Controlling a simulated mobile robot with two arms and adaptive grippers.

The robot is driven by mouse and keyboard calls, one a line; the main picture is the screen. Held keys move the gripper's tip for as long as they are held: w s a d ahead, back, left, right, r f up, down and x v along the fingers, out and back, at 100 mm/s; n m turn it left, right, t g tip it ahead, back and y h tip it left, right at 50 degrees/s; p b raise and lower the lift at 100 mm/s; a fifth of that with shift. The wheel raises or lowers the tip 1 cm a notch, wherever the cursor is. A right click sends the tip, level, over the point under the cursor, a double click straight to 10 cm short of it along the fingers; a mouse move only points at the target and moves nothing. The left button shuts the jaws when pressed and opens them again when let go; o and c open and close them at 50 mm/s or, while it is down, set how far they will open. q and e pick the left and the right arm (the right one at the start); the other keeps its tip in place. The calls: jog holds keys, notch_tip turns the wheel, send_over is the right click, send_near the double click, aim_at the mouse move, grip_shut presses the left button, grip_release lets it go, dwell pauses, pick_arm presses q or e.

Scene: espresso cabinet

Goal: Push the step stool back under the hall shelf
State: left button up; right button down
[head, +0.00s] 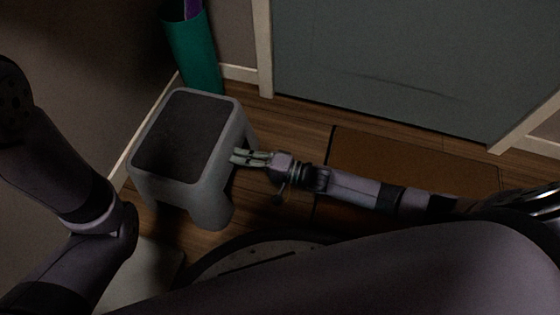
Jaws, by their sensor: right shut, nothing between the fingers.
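The grey step stool (225,120) stands upright on the wooden floor in the left half of the head view, with a dark top pad (177,137). My right gripper (236,157) is shut and empty, with its fingertips at the stool's right side. They look to be at or very near that side; I cannot tell whether they touch. My left arm shows at the left edge, but its gripper is not in view. No hall shelf can be made out.
A teal bin (196,50) with something purple in it stands behind the stool, by the wall. A grey-green door (400,60) is at the back right, with a brown mat (400,160) in front. A white baseboard (150,128) runs close along the stool's left.

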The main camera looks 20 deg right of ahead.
aim_at(195, 153)
jog(key=x, duration=0.8)
jog(key=shift+w+a+b, duration=0.15)
jog(key=shift+b, duration=0.25)
